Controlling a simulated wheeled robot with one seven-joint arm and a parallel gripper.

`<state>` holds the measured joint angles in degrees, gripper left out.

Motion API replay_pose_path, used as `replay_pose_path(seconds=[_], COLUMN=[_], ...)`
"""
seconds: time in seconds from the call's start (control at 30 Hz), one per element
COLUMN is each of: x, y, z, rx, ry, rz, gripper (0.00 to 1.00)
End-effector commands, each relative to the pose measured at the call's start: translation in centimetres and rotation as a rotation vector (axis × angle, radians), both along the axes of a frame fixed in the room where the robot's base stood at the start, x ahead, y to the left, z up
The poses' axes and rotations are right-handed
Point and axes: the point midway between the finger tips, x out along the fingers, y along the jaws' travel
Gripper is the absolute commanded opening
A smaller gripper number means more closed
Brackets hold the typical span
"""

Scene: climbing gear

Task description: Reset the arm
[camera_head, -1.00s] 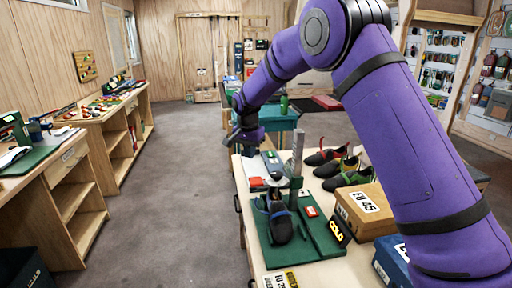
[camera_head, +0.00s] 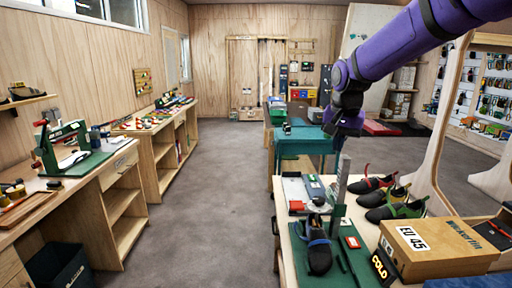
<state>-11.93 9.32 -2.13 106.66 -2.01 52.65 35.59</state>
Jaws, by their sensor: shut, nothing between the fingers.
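My purple arm reaches in from the upper right in the head view, with black joint bands. My gripper (camera_head: 338,146) hangs at its end, pointing down, shut and empty. It appears in front of the teal table and above the far end of the pale workbench (camera_head: 292,262). The fingertips are small and dark, so their detail is hard to see. No object hangs from the gripper.
The workbench holds a green board (camera_head: 352,262) with a dark shoe (camera_head: 319,246) and upright metal ruler (camera_head: 340,196), several climbing shoes (camera_head: 392,205) and an EU 45 box (camera_head: 435,250). A teal table (camera_head: 300,143) stands behind. The grey aisle floor (camera_head: 215,200) is clear.

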Motion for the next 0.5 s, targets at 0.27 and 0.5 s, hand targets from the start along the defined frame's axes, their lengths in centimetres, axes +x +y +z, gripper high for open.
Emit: replay_pose_path(seconds=[0.27, 0.5], x=[-7.2, -13.5], y=[-3.0, -5.0], z=[3.9, 5.7], rx=[-0.006, -0.021], ry=[-0.057, -0.104], rz=[0.085, 0.159], gripper=[0.00, 0.00])
